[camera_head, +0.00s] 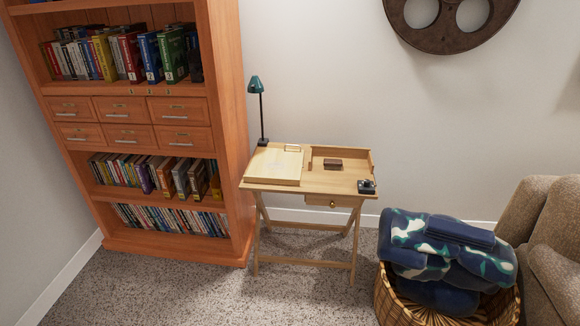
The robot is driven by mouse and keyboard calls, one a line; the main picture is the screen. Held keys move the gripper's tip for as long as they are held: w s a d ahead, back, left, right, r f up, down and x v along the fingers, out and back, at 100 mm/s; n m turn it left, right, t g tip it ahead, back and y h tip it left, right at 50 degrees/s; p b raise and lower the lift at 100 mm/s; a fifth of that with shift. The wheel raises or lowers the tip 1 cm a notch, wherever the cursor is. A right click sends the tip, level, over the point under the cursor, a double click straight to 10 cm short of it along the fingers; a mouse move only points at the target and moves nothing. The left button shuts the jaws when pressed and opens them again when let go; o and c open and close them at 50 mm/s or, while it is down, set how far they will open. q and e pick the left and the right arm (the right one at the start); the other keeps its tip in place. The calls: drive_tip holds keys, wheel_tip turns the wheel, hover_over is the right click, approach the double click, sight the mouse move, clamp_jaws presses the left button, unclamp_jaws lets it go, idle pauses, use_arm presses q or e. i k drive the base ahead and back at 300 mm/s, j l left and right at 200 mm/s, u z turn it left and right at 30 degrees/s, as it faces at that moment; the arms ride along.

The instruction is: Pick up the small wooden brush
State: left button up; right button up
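A small brown block-like object (333,163), which may be the small wooden brush, lies in the shallow recessed tray at the back right of the small wooden folding desk (318,185). It is too small to tell bristles from wood. Neither of my grippers is in view.
On the desk are a green lamp (257,88), a pale board (274,166) and a small dark object (366,187). An orange-brown bookcase (226,90) stands left. Carpet in front is clear.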

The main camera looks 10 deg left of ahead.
sight(332, 164)
drive_tip(key=i+z, duration=0.2)
drive_tip(key=i, duration=0.55)
drive_tip(key=i+j+z, duration=0.1)
drive_tip(key=i+z, duration=0.15)
drive_tip(key=i, duration=0.5)
